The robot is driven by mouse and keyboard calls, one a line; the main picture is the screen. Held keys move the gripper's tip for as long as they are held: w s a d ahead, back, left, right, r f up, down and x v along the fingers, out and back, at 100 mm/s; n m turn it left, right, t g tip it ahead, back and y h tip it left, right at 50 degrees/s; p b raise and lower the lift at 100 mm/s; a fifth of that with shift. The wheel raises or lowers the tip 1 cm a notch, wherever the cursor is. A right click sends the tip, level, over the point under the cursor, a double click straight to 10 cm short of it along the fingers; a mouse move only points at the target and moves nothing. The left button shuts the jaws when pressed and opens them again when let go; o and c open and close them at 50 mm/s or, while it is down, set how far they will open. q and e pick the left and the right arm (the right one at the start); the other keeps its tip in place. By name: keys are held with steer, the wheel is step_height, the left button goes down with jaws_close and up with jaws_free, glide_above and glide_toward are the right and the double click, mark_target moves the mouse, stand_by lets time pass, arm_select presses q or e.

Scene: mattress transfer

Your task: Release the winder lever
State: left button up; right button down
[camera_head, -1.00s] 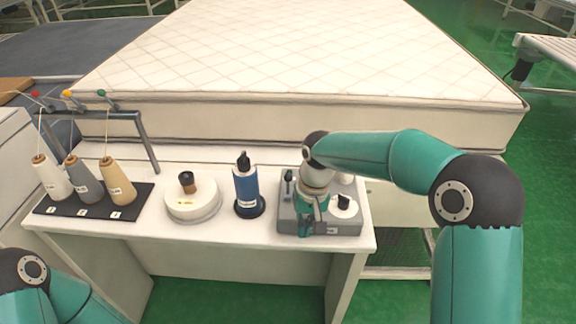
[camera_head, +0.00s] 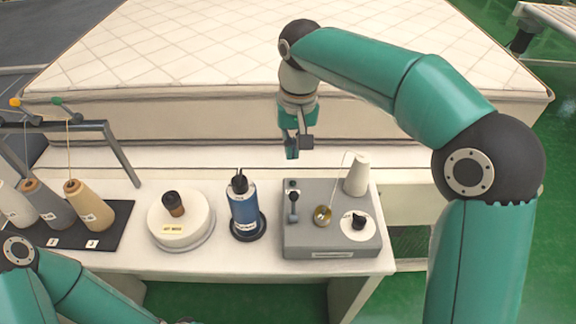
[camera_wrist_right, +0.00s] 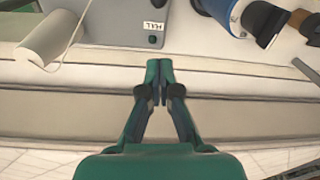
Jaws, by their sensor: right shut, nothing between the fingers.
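The winder is a grey box (camera_head: 340,244) at the right end of the white table. Its small dark-handled lever (camera_head: 293,206) stands on the left part of its top. A white cone of thread (camera_head: 358,175), a brass disc (camera_head: 323,215) and a dial with a black knob (camera_head: 359,221) are also on it. My right gripper (camera_head: 291,152) is shut and empty, raised behind the winder and apart from the lever. In the right wrist view its fingertips (camera_wrist_right: 159,66) meet, with the winder's grey side (camera_wrist_right: 108,16) beyond them. My left gripper is outside the view; only part of its arm shows.
Several thread cones on a black tray (camera_head: 103,232) are further left. A quilted mattress (camera_head: 200,60) lies behind the table.

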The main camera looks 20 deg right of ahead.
mark_target(294, 203)
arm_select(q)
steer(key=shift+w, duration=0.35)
arm_select(e)
steer(key=shift+w+d+r, duration=0.1)
steer(key=shift+w+r, duration=0.2)
steer(key=shift+r, duration=0.1)
steer(key=shift+f, duration=0.1)
steer(key=f, duration=1)
steer(key=shift+w+a+f, duration=0.1)
steer(key=shift+w+a, duration=0.1)
steer(key=shift+w, duration=0.1)
steer(key=s, duration=0.1)
steer(key=s+r+p, duration=0.1)
steer(key=s, duration=0.1)
steer(key=shift+s+a+r, duration=0.1)
steer(key=shift+a+r, duration=0.05)
steer(key=shift+r, duration=0.05)
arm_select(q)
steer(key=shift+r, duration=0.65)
arm_select(e)
steer(key=shift+s, duration=0.3)
